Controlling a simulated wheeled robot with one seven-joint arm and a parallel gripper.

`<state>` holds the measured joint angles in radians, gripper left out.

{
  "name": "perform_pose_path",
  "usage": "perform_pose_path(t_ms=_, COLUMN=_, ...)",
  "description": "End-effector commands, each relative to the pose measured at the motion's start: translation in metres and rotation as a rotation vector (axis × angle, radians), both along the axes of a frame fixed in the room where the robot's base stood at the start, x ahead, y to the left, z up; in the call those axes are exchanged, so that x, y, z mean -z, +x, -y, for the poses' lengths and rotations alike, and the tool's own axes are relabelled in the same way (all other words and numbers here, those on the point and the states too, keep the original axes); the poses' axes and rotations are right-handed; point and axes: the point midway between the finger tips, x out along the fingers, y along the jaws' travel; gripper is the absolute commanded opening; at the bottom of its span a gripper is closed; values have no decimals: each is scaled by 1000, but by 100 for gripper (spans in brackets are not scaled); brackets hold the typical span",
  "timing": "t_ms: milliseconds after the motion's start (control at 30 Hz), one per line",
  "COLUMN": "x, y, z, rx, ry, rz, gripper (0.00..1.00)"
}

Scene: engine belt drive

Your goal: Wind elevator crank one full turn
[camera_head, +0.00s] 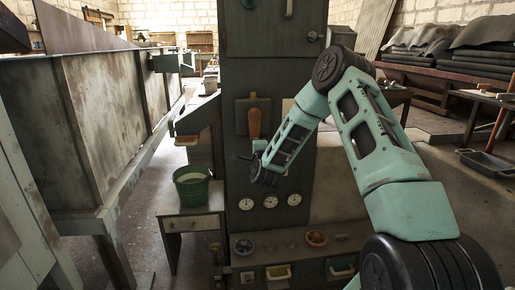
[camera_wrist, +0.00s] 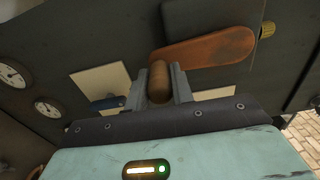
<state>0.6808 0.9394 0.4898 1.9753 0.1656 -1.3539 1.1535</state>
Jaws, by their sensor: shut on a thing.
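A dark panel column (camera_head: 268,80) stands ahead of me. An orange-brown lever (camera_head: 254,122) is mounted on it on a grey plate; it also shows in the wrist view (camera_wrist: 205,48). My gripper (camera_wrist: 160,88) is shut on a rounded brown wooden grip (camera_wrist: 159,78), which I take to be the crank's handle. The grip stands between the two grey fingers, just below the lever's end in that picture.
Three round gauges (camera_head: 269,201) sit below my gripper. A green bucket (camera_head: 191,187) stands on a small stand at left. A long metal trough (camera_head: 110,125) fills the left side.

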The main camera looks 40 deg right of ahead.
Motion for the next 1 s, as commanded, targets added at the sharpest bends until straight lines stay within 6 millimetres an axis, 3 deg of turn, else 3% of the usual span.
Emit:
perform_pose_path(t_ms=267, x=2, y=0, z=-3, rx=-5, ry=7, rz=-2, gripper=0)
perform_pose_path(t_ms=300, x=2, y=0, z=-3, rx=-5, ry=7, rz=-2, gripper=26)
perform_pose_path(t_ms=367, x=2, y=0, z=-3, rx=-5, ry=6, rz=-2, gripper=43)
perform_pose_path(t_ms=400, x=1, y=1, z=-3, rx=-5, ry=5, rz=-1, gripper=45)
perform_pose_path(t_ms=767, x=0, y=-5, z=-4, rx=-3, ry=3, rz=-1, gripper=45)
perform_pose_path(t_ms=1000, x=1, y=-41, z=-27, rx=-5, ry=4, rz=-5, gripper=45)
